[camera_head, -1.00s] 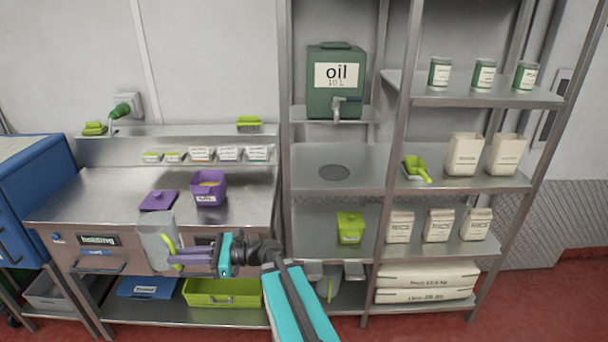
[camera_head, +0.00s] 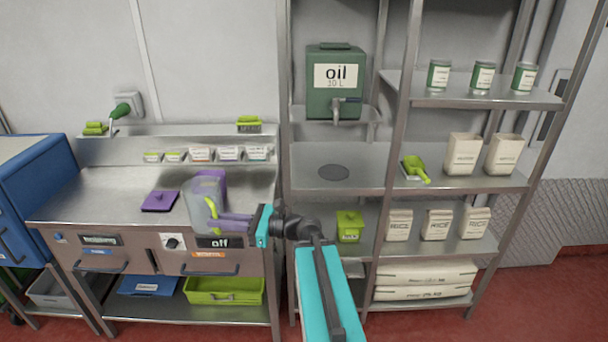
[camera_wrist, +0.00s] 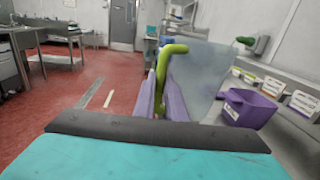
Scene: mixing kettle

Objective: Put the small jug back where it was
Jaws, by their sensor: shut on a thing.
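A translucent grey jug (camera_head: 199,203) with a yellow-green handle is held upright by my gripper (camera_head: 228,222). The purple fingers are shut on its handle, and the jug is in front of the steel counter's right part. In the wrist view the jug (camera_wrist: 200,75) stands beyond the fingers (camera_wrist: 168,100), its green handle between them. The jug partly hides a purple tub on the counter. I cannot tell from the frames where the jug stood before.
The steel counter (camera_head: 105,190) has a purple lid (camera_head: 160,201) lying on it. The purple tub shows in the wrist view (camera_wrist: 247,107). A rack on the right holds an oil canister (camera_head: 334,105), a green tub (camera_head: 348,227), a green scoop (camera_head: 415,169) and rice bags. The shelf below the oil has bare room.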

